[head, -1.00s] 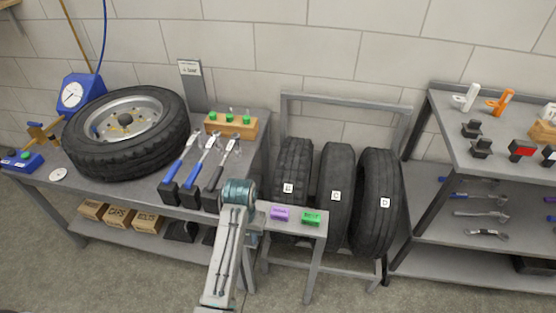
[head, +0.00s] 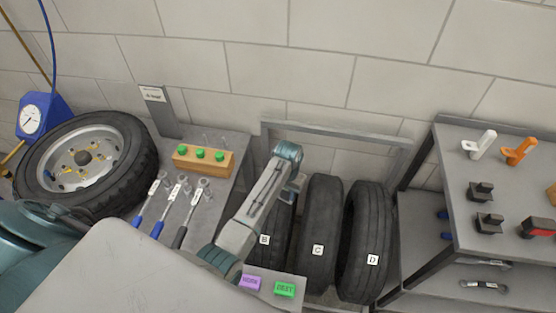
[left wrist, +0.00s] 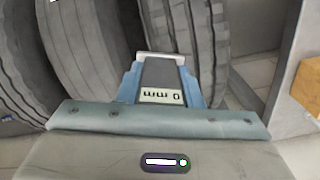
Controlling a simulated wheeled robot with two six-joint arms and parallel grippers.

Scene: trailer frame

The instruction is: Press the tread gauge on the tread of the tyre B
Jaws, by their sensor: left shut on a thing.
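Tyre B (head: 277,225) stands upright leftmost in the rack, partly hidden behind my left arm. My left gripper (head: 293,190) is at the upper part of tyre B's tread. In the left wrist view the gripper is shut on the tread gauge (left wrist: 160,82), which has a blue and dark body and a pale end bar. Its display reads 0 mm, upside down. The bar overlaps the rightmost tyre (left wrist: 182,25), which appears to be tyre B. I cannot tell whether they touch. My right gripper is not in view.
Tyre C (head: 320,215) and tyre D (head: 367,225) stand close beside B. The grey rack's top rail (head: 340,137) runs behind them. A shelf unit stands at the right.

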